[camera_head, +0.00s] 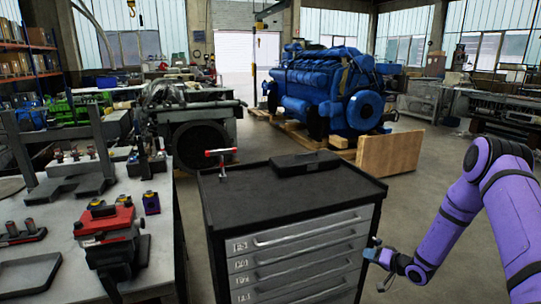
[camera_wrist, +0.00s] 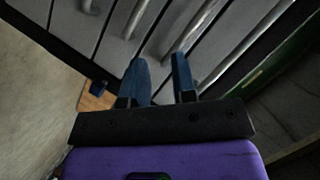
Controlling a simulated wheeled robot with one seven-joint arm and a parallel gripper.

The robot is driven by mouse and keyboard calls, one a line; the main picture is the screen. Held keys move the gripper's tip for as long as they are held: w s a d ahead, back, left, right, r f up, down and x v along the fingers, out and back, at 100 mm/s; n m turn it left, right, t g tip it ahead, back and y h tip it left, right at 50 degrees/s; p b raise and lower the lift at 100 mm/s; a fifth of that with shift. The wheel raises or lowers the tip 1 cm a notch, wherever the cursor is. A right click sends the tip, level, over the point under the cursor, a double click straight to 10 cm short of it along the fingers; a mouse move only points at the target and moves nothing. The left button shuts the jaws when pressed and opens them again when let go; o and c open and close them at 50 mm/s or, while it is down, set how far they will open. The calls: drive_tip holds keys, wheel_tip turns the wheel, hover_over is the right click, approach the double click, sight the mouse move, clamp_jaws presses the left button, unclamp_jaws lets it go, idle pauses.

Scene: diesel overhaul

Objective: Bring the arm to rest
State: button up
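My purple arm (camera_head: 462,203) reaches in from the right side of the head view, bent at the elbow, with its forearm sloping down to the left. My gripper (camera_head: 373,248) is by the right front corner of the grey drawer cabinet (camera_head: 300,252). In the wrist view its two blue fingers (camera_wrist: 159,62) are apart, with nothing seen held between them. Drawer fronts and bar handles (camera_wrist: 185,28) show beyond the fingertips. I cannot tell whether the fingers touch the cabinet.
The cabinet's black top holds a red-handled tool (camera_head: 221,157) and a black case (camera_head: 305,163). A workbench (camera_head: 40,217) with a red vise (camera_head: 104,222) stands on the left. A blue engine (camera_head: 330,88) and wooden board (camera_head: 390,152) are behind. Floor right of the cabinet is open.

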wheel_tip(320, 180, up, 19)
drive_tip(key=w+d+n+h, duration=0.2)
drive_tip(key=h, duration=0.3)
drive_tip(key=s+r+g+h, duration=0.1)
drive_tip(key=s+r, duration=0.2)
drive_tip(key=r, duration=0.3)
drive_tip(key=s+r+h, duration=0.2)
drive_tip(key=s+r, duration=0.1)
drive_tip(key=r, duration=0.3)
drive_tip(key=s+r+g+h, duration=0.1)
drive_tip(key=s+r, duration=0.3)
drive_tip(key=r, duration=0.2)
drive_tip(key=s+a+r+g+h, duration=0.1)
drive_tip(key=s+a+r, duration=0.1)
drive_tip(key=s+r, duration=0.55)
drive_tip(key=s+a+r+g, duration=0.15)
drive_tip(key=s+r, duration=0.25)
drive_tip(key=s, duration=0.6)
drive_tip(key=s+a, duration=0.2)
drive_tip(key=s, duration=0.7)
drive_tip(key=s+a+g+y, duration=0.1)
drive_tip(key=s+a, duration=0.2)
drive_tip(key=s, duration=0.6)
drive_tip(key=shift+s+r+n+y, duration=0.2)
drive_tip(key=shift+s+n+y, duration=0.1)
drive_tip(key=shift+s, duration=0.1)
